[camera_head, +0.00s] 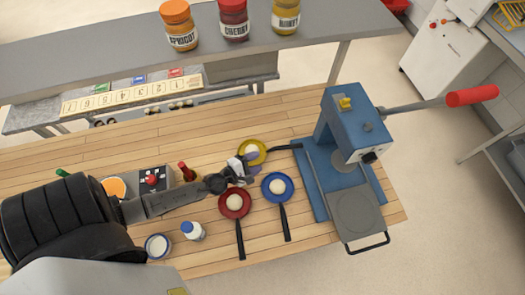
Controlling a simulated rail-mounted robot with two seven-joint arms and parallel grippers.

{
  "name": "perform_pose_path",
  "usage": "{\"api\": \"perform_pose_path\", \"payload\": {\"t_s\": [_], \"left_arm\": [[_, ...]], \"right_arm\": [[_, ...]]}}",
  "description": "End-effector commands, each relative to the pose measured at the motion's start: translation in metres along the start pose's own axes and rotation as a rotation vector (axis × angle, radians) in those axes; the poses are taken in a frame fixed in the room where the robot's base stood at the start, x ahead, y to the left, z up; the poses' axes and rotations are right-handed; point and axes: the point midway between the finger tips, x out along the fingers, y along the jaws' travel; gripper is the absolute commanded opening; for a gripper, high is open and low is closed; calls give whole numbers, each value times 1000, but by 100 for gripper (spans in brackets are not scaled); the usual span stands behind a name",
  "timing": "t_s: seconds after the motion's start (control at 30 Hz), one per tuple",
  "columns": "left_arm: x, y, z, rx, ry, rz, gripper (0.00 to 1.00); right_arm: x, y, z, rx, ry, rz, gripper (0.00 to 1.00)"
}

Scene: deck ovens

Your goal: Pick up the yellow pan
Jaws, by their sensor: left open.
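The yellow pan (261,146) lies on the wooden table, with its dark handle pointing right toward the blue press. A pale ball of dough seems to sit in it, partly hidden by my gripper. My left gripper (244,167) is open at the near left edge of the yellow pan, covering part of its rim. I cannot tell whether it touches the pan. My right gripper is not in view.
A red pan (245,210) and a blue pan (290,189), each with a pale dough ball, lie close in front. The blue press (352,120) stands to the right. A grey shelf (120,50) with jars runs behind.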

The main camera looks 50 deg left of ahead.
Motion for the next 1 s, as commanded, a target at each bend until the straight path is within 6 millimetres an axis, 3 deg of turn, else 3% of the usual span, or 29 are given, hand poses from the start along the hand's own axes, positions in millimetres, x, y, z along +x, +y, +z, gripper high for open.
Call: {"api": "perform_pose_path", "payload": {"t_s": [0.4,0.73,1.0], "left_arm": [[67,0,0,4,-1,3,51],[86,0,0,3,0,3,51],[120,-3,0,2,0,3,51]], "right_arm": [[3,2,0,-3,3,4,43],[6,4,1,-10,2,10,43],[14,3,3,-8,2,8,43]]}}
